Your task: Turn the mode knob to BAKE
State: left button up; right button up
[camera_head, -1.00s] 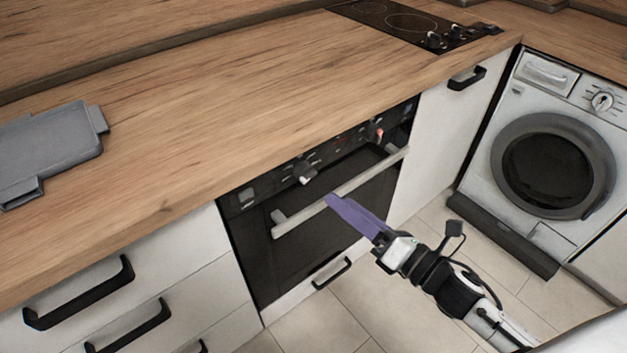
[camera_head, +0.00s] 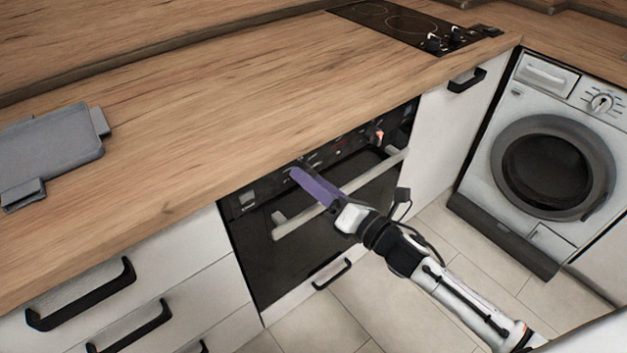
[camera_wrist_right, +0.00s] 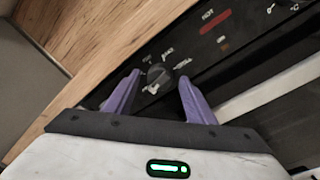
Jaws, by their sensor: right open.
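The mode knob (camera_wrist_right: 160,80) is a dark round knob on the oven's black control panel, with small white labels around it, one seeming to read BAKE at its upper right. In the right wrist view it appears between the two purple fingertips of my right gripper (camera_wrist_right: 158,78). The fingers are apart and hold nothing; I cannot tell whether they reach around the knob or stop short of it. In the head view my right gripper (camera_head: 297,173) is at the panel and hides the knob. My left gripper is in neither view.
The oven handle (camera_head: 370,177) runs below the panel, under my right gripper. The wooden worktop (camera_head: 230,110) overhangs just above. A second knob (camera_head: 376,136) sits further right on the panel. A red HOT mark (camera_wrist_right: 215,20) shows near the mode knob.

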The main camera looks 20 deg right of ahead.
jog(key=c, duration=1)
jog(key=shift+c, duration=0.2)
